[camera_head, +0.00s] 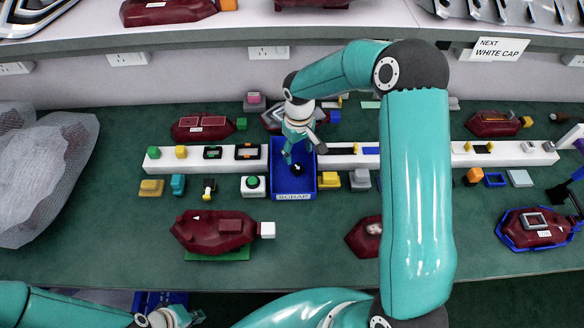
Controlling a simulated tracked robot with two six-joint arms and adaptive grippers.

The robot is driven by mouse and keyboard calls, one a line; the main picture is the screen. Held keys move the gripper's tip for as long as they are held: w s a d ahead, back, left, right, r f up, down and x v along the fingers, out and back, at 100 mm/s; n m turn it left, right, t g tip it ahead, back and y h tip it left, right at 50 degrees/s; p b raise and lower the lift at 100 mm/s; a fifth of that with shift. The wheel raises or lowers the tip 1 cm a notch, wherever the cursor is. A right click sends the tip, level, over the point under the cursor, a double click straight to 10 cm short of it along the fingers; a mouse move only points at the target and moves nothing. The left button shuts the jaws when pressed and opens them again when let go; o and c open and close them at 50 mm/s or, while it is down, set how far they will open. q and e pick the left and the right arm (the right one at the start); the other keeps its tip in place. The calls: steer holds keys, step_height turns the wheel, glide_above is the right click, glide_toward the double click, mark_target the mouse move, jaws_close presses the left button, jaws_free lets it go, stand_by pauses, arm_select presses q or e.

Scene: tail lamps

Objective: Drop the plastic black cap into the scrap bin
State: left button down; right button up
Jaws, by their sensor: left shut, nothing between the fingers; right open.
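The blue scrap bin (280,188) with a SCRAP label stands at the middle of the bench. A small round black piece (298,169), which looks like the plastic black cap, shows inside the bin, below my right gripper. My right gripper (296,155) points down over the bin with its fingers apart and appears clear of the black piece. It hides part of the bin's interior. My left gripper (185,318) is at the bottom left, in front of the bench edge, shut and empty.
A white rail (345,161) with small parts runs across the bench on both sides of the bin. Dark red lamps, such as one at front left (208,232), stand around it. Mesh bags (45,165) lie at the left. My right arm hides part of the right side.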

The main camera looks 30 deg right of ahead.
step_height(320, 180, up, 12)
stand_by(0.6)
stand_by(0.4)
